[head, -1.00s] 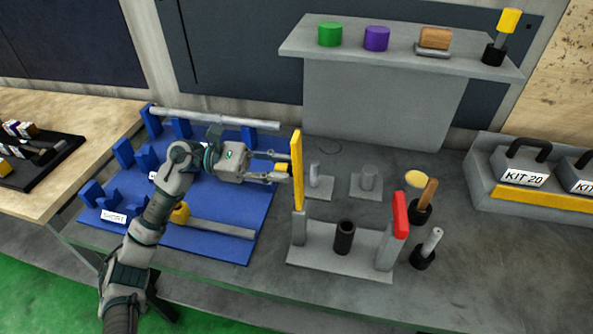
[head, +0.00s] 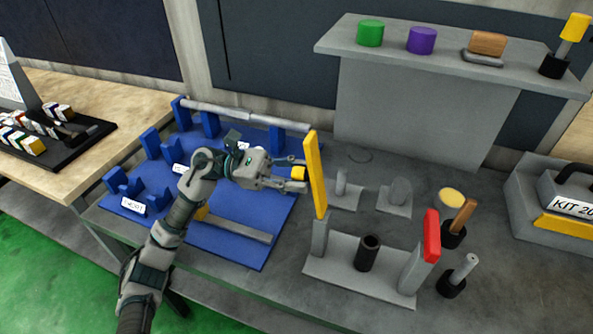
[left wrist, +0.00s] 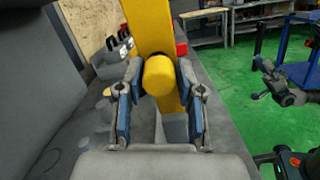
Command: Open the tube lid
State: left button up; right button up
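A tall yellow plate (head: 315,175) stands upright on a grey post of the bracket (head: 340,268). A short round yellow knob (head: 299,173) sticks out of its left side. My left gripper (head: 297,175) has its two fingers on either side of this knob, with narrow gaps seeming to show. In the left wrist view the knob (left wrist: 159,77) sits between the blue finger pads, with the yellow plate (left wrist: 151,25) behind it. A dark hollow tube (head: 368,252) stands upright on the bracket. I cannot tell which part is the tube lid.
A red block (head: 432,236) tops the bracket's right post. A blue rack (head: 222,235) with grey shafts lies under my left arm. Small grey stands (head: 399,193) and black-based tools (head: 452,283) crowd the right. A raised shelf (head: 345,43) is behind.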

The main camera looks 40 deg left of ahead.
pick_arm(q)
jog(key=shift+o, duration=0.8)
jog(key=shift+w, duration=0.2)
jog(key=shift+s+a+r, duration=0.1)
jog(key=shift+s+r, duration=0.1)
jog(key=shift+a, duration=0.2)
jog(key=v, duration=1.1)
jog(key=shift+a+f, duration=0.3)
